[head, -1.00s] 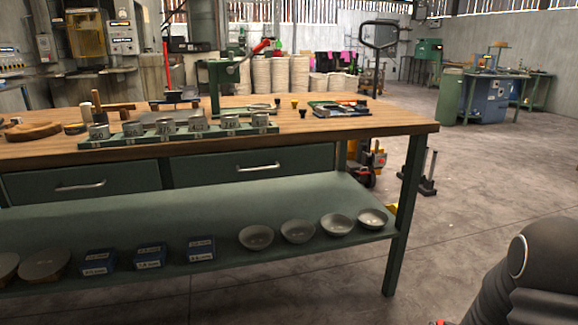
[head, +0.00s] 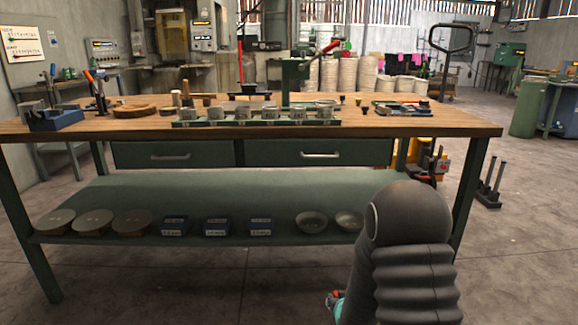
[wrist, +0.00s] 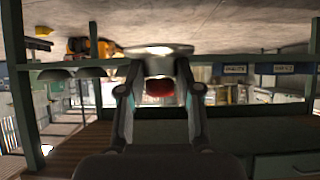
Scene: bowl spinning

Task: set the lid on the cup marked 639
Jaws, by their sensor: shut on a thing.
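In the wrist view my gripper (wrist: 159,80) is shut on the red knob of a pale, round lid (wrist: 160,50), whose disc shows edge-on beyond the fingertips. In the head view my dark arm fills the lower right and the lid cannot be clearly made out. Several grey metal cups stand upright in a row in a green rack (head: 255,124) on the bench top, well away from my gripper. Among them are a left-end cup (head: 187,115) and a right-end cup (head: 325,109). Their marks are too small to read, so I cannot tell which is 639.
The wooden-topped bench (head: 420,123) stands ahead, with drawers and a lower shelf (head: 200,188). The shelf holds round discs (head: 92,222), blue boxes (head: 217,227) and bowls (head: 311,222). A green press (head: 296,80) stands behind the rack. A vise (head: 52,116) sits at left. The floor before the bench is clear.

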